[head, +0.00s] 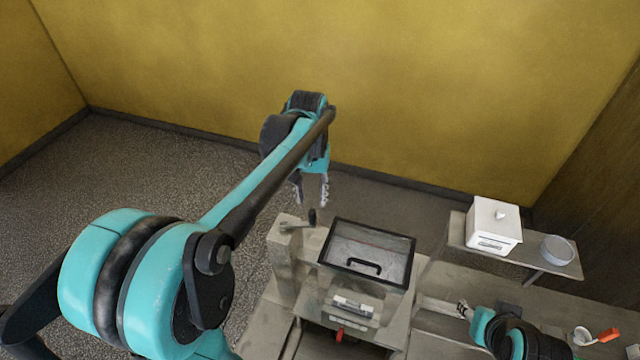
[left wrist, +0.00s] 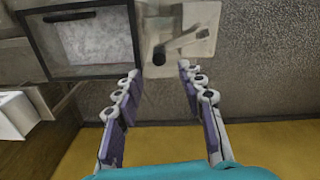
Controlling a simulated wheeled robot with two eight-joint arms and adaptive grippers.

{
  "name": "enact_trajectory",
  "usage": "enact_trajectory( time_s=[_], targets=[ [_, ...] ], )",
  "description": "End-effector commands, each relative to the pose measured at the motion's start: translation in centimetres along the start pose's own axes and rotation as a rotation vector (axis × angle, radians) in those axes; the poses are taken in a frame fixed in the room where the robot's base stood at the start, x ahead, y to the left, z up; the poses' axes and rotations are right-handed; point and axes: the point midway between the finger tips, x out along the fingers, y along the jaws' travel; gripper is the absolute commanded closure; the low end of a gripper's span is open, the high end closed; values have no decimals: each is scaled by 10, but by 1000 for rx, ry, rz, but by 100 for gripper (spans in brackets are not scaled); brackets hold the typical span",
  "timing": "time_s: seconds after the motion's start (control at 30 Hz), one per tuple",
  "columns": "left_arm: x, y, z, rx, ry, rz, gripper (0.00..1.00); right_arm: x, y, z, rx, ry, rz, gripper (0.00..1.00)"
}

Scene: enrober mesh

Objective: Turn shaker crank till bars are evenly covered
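The crank has a grey arm (head: 290,226) with a dark knob (head: 312,216) and sits on a grey post left of the black-framed box. In the left wrist view the crank knob (left wrist: 158,56) shows just beyond and between the fingertips, with its arm (left wrist: 187,40) running right. My left gripper (head: 311,198) hangs fingers-down above the knob, open and empty, apart from it as far as I can tell. My right gripper (head: 462,309) is low at the right, partly hidden by its own arm; its finger state is unclear. I cannot make out any bars.
The black-framed box (head: 407,262) has a clear top with a black handle. A red knob (head: 340,335) is below it. A side table (head: 456,228) holds a white lidded box (head: 493,224) and a round bowl (head: 558,249). A red-handled tool (head: 606,336) lies at lower right. Floor at left is clear.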

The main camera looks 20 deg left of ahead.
Motion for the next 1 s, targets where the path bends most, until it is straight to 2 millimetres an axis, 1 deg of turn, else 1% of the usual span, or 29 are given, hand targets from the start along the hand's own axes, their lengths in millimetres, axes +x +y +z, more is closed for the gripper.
enact_trajectory(
  time_s=[0.03,0.13,0.4,0.5,0.6,0.73,0.93,0.97,1.0],
  targets=[
    [-2,0,-2,-2,-6,0,61,-3,0,-2,0,0,0,61],
    [6,-1,-2,-4,-9,-1,61,-3,0,-2,0,-1,0,61],
    [50,0,-2,-3,-8,-1,61,-5,0,-3,0,0,0,61],
    [63,0,-2,-3,-8,-1,61,-6,0,-4,0,0,0,61],
    [72,0,-2,-3,-8,-1,61,-7,0,-4,0,0,0,61],
    [77,0,-1,-3,-7,-1,61,-7,0,-4,0,0,0,61],
    [77,0,-1,-3,-7,-1,61,-7,0,-4,0,0,0,61],
    [77,0,-1,-3,-7,-1,69,-7,0,-4,0,0,0,61],
    [76,0,-1,-3,-7,-1,79,-7,0,-4,0,0,0,61]
  ],
)
